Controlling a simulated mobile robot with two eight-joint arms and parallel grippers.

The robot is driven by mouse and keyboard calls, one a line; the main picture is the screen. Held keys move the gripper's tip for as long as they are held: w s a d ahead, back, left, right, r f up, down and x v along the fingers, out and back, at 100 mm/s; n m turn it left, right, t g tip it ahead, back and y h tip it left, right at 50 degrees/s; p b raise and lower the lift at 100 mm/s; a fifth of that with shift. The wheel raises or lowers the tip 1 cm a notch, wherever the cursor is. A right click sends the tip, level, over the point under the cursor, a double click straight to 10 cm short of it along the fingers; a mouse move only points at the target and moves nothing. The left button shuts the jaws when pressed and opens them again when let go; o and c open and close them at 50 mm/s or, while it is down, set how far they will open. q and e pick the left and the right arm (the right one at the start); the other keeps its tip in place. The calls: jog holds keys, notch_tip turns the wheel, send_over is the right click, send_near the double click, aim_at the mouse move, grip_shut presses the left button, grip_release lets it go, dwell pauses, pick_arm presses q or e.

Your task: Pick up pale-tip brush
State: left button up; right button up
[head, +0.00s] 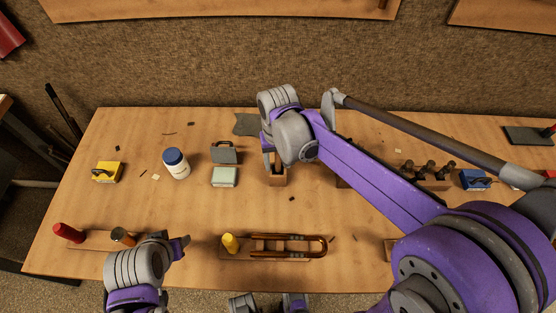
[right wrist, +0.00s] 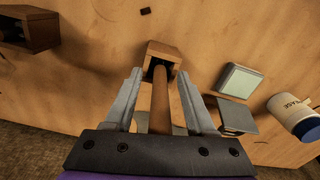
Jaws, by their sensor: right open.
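A brush with a brown wooden handle (right wrist: 160,105) stands in a small wooden block holder (right wrist: 163,52) in the right wrist view. Its tip is hidden, so I cannot tell whether it is pale. My right gripper (right wrist: 160,86) is open, with one finger on each side of the handle and gaps between. In the head view the right gripper (head: 276,162) is over the holder (head: 279,181), and the arm hides much of the brush. My left gripper (head: 181,246) is low at the left, near the table's front edge; its jaws are unclear.
Left of the holder are a pale green box (head: 224,177), a grey case (head: 224,153), a white jar with a blue lid (head: 176,164) and a yellow block (head: 106,172). A blue block (head: 476,180) is at the right.

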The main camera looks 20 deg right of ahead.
grip_shut()
dwell(0.4)
